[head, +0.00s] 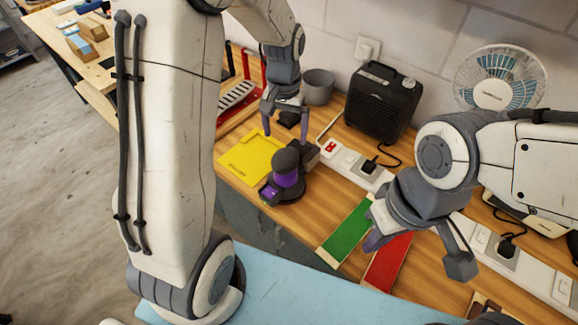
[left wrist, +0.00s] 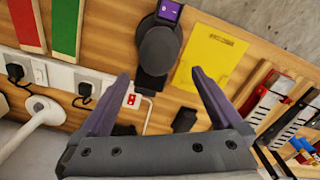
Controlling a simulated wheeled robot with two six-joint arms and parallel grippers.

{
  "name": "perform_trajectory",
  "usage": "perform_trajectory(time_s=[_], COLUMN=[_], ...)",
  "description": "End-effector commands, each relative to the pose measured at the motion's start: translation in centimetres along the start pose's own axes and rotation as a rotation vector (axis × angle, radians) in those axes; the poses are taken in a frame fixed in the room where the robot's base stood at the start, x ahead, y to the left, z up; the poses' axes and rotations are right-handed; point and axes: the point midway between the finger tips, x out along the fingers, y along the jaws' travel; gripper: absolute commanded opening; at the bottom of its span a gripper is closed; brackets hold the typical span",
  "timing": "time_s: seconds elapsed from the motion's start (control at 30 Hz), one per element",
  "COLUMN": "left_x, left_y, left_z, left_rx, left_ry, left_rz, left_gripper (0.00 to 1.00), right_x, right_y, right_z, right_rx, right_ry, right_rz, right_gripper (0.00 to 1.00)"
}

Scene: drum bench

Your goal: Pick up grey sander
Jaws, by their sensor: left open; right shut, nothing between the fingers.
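The sander (head: 286,178), dark grey with a purple body, stands upright on the wooden bench beside a yellow sheet. In the left wrist view the sander (left wrist: 158,45) shows at top centre, with its dark round top toward the camera. My left gripper (head: 286,134) is open and empty, above the bench on the wall side of the sander and apart from it. Its two fingers (left wrist: 160,73) point toward the sander in the left wrist view. My right gripper (head: 418,255) is shut and empty, over the red and green strips to the right.
The yellow sheet (head: 250,157) lies left of the sander. A green strip (head: 346,233) and a red strip (head: 388,262) lie to its right. A power strip (head: 352,163) with plugs runs behind. A black heater (head: 382,102), a grey cup (head: 318,86) and a fan (head: 500,78) stand near the wall.

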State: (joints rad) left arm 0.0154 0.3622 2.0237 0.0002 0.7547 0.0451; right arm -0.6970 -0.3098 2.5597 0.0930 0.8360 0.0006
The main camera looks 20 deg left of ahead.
Motion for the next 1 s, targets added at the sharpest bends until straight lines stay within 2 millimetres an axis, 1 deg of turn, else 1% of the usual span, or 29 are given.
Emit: perform_trajectory(time_s=[0.03,0.2,0.3,0.47,0.67,0.7,0.77,0.9,1.0], left_x=[0.7,3.4,4.4,5.3,7.8,8.5,9.2,10.0,10.1], left_y=[-0.2,-0.2,-0.1,0.0,0.3,0.2,0.3,0.3,0.3], left_z=[-0.1,0.0,0.0,0.0,0.1,0.1,0.0,0.0,-0.1], left_rx=[-0.007,-0.005,-0.005,-0.003,-0.002,-0.003,-0.003,-0.002,-0.002], left_ry=[-0.007,-0.007,-0.004,-0.005,-0.007,-0.007,-0.005,-0.002,-0.001], left_rz=[-0.001,-0.001,-0.001,0.0,-0.001,-0.001,0.0,0.0,0.0], left_gripper=[1.0,1.0,1.0,1.0,1.0,1.0,1.0,1.0,1.0], right_x=[-0.3,-0.9,-1.1,-1.6,-3.4,-3.4,-3.5,-3.7,-3.6], right_y=[0.0,-0.1,-0.1,-0.1,-0.2,-0.2,-0.3,-0.3,-0.3], right_z=[0.0,0.0,0.0,-0.1,-0.2,-0.2,-0.2,-0.2,-0.2], right_rx=[0.0,-0.001,-0.002,-0.003,-0.005,-0.006,-0.006,-0.007,-0.006], right_ry=[0.0,0.0,0.0,0.0,0.0,0.0,0.0,0.0,0.0], right_rz=[0.0,0.0,0.0,0.0,0.0,0.0,0.0,0.0,0.0], right_gripper=[0.0,0.0,0.0,0.0,0.0,0.0,0.0,0.0,0.0])
